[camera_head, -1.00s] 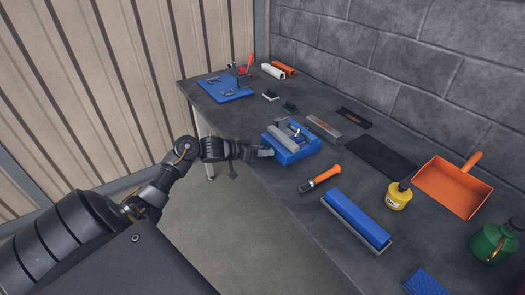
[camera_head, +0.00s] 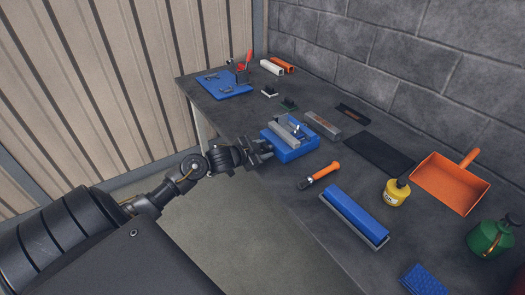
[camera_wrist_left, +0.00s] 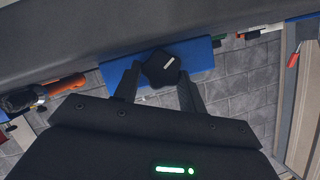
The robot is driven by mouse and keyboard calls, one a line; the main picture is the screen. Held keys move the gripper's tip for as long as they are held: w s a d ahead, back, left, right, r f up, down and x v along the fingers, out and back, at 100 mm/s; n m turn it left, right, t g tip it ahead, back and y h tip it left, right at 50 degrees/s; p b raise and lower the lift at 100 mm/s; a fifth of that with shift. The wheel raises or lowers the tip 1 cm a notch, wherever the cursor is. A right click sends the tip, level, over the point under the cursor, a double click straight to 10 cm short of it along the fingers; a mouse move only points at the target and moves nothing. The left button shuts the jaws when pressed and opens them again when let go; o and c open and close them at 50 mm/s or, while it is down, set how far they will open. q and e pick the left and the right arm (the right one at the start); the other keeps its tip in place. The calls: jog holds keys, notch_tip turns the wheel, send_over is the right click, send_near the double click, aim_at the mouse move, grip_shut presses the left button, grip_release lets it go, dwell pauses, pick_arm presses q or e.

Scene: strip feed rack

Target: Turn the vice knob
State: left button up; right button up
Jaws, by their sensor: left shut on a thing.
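The vice (camera_head: 290,137) is a blue block with a grey metal jaw on top, standing near the left edge of the dark bench in the head view. Its knob (camera_wrist_left: 161,68) is dark and lobed with a small white mark, and shows in the left wrist view in front of the blue vice base (camera_wrist_left: 203,58). My left gripper (camera_head: 266,150) is at the vice's left side. In the wrist view its two fingers (camera_wrist_left: 160,88) stand on either side of the knob, shut on it. My right gripper is not in view.
An orange-handled tool (camera_head: 320,175) and a blue block on a grey base (camera_head: 355,216) lie nearer on the bench. A yellow bottle (camera_head: 396,193) and orange dustpan (camera_head: 450,183) stand to the right. A blue mat (camera_head: 222,84) with tools lies at the far end.

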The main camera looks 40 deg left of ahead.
pick_arm(q)
jog(key=shift+d+m+y+b, duration=0.1)
jog(key=shift+m+y+b, duration=0.2)
jog(key=shift+m+b, duration=0.3)
jog(key=shift+t, duration=0.3)
jog(key=o, duration=0.9)
jog(key=shift+o, duration=0.4)
jog(key=shift+f, duration=0.15)
jog(key=shift+s+d, duration=0.1)
jog(key=shift+d, duration=0.1)
